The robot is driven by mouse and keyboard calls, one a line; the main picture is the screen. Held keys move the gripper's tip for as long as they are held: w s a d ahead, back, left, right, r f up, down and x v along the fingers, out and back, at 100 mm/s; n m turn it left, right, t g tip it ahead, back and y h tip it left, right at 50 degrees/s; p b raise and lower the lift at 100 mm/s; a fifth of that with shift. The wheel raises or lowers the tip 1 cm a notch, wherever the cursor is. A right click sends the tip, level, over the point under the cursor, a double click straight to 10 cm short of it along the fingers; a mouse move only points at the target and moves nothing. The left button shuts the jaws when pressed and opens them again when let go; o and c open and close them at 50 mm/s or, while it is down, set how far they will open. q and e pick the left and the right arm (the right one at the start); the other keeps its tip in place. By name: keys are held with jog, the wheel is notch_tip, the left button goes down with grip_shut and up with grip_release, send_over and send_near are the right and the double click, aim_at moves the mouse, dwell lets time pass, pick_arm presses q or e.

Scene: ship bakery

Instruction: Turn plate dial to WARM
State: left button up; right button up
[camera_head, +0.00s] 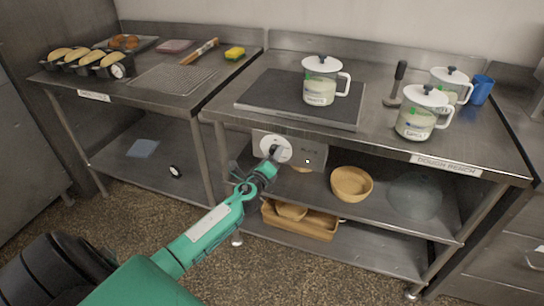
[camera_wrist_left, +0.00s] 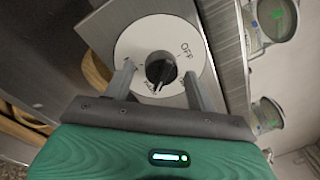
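The plate dial is a white disc (camera_head: 268,146) with a black knob, on a metal control box under the bench's front edge. In the left wrist view the disc (camera_wrist_left: 133,42) shows "OFF" at upper right and a partly hidden label below the knob (camera_wrist_left: 160,68). The knob's narrow end seems to point down toward that lower label, which I cannot read surely. My left gripper (camera_head: 271,158) is at the dial. In the wrist view its fingers (camera_wrist_left: 158,72) are apart, one on each side of the knob, with gaps visible. My right gripper is not in view.
A dark plate (camera_head: 262,96) on the bench bears a white-lidded jug (camera_head: 319,88). Two similar jugs and a blue cup (camera_head: 481,90) stand to the right. A wooden bowl (camera_head: 351,183) is on the shelf below.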

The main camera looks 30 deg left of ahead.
pick_arm(q)
jog(key=shift+s, duration=0.1)
jog(key=s+d+b, duration=0.1)
jog(key=s+d, duration=0.1)
jog(key=s, duration=1.1)
jog(key=shift+s+d+f, duration=0.2)
jog(key=shift+f, duration=0.1)
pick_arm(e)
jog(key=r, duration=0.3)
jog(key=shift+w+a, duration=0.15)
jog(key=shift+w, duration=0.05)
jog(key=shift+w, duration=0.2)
